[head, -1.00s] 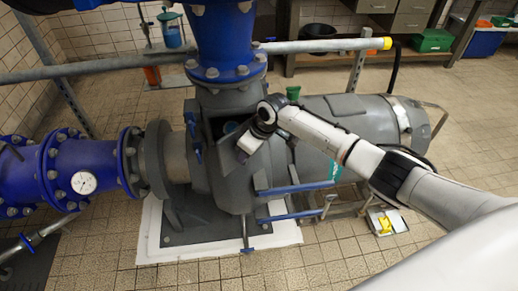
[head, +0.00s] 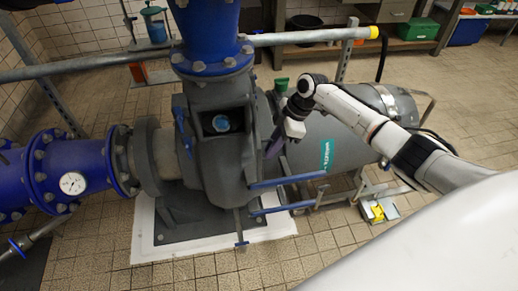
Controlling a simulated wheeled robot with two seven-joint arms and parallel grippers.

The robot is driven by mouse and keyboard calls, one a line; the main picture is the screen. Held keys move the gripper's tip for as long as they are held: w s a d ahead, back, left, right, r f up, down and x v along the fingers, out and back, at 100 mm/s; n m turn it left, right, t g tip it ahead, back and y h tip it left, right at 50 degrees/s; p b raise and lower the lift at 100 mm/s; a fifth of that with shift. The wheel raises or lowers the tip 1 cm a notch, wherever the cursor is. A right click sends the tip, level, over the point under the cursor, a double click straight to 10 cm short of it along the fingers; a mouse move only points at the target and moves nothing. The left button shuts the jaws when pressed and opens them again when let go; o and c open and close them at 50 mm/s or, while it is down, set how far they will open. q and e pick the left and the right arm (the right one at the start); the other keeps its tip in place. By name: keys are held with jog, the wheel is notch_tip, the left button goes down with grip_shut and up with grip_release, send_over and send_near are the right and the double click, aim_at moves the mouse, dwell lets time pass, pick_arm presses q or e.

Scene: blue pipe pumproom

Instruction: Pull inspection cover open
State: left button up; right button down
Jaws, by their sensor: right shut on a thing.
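The grey pump housing (head: 226,165) stands in the middle of the head view. A square opening (head: 221,122) in its front shows a dark inside with a light-blue round part. The inspection cover (head: 273,147) appears as a thin dark plate to the right of the opening, seen nearly edge-on and swung away from it. My right gripper (head: 284,138) is shut on it, with the arm coming from the right. The exact contact is small and partly hidden by the gripper. My left gripper is not in view.
A grey motor (head: 350,135) lies behind the arm. A horizontal pipe (head: 310,36) with a yellow end crosses above. A blue flanged pipe (head: 70,170) runs left. Tiled floor is free in front.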

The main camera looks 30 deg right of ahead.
jog(key=shift+d, duration=0.65)
jog(key=c, duration=1.8)
grip_release()
jog(key=shift+c, duration=0.2)
jog(key=v, duration=1)
jog(key=shift+r, duration=0.25)
jog(key=shift+f, duration=0.1)
